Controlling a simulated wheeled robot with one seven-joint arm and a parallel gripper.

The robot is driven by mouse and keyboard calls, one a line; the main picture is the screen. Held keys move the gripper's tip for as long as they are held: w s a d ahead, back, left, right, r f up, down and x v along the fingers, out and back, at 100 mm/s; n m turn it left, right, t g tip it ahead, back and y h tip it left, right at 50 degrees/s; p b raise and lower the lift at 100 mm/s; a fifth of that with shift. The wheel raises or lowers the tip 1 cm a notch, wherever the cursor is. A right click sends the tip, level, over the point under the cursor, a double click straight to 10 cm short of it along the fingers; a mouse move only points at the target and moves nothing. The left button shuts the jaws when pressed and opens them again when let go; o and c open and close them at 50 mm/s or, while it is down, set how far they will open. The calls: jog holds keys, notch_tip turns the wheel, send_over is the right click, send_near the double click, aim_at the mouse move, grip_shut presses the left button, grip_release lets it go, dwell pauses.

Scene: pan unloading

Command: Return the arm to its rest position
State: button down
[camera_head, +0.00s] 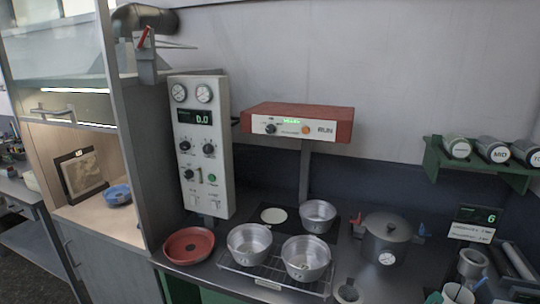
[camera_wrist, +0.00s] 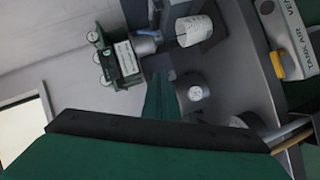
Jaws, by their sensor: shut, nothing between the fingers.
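My gripper (camera_wrist: 158,130) fills the lower part of the wrist view as a wide dark green body with a black front edge. It is shut and holds nothing. No arm or gripper shows in the head view. Two metal pans, one at the left (camera_head: 249,244) and one at the right (camera_head: 306,258), stand on a wire rack (camera_head: 262,282) at the counter's front. A third metal pan (camera_head: 318,216) stands behind them on the dark cooktop, beside a pale round disc (camera_head: 273,215).
A red dish (camera_head: 189,245) lies left of the rack. A lidded pot (camera_head: 388,238) stands to the right. A control panel (camera_head: 201,145) and a red-topped unit (camera_head: 298,122) rise behind. A green shelf (camera_head: 480,163) holds jars. The wrist view shows a white cup (camera_wrist: 194,31).

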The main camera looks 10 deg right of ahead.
jog(key=s+a+f+n+t+y, duration=0.2)
jog(key=a+f+t+y, duration=0.35)
jog(key=a+f, duration=1.7)
jog(key=s+a+f+m+t+y, duration=0.1)
jog(key=s+a+y, duration=0.6)
jog(key=s+a, duration=1.2)
jog(key=s+f+m, duration=0.1)
jog(key=s+m, duration=0.1)
jog(key=shift+s+a+m, duration=0.3)
jog(key=shift+s+m, duration=0.1)
jog(key=c, duration=1.9)
grip_release()
jog(key=shift+s+t+y, duration=0.25)
jog(key=shift+s, duration=0.1)
jog(key=shift+w, duration=0.1)
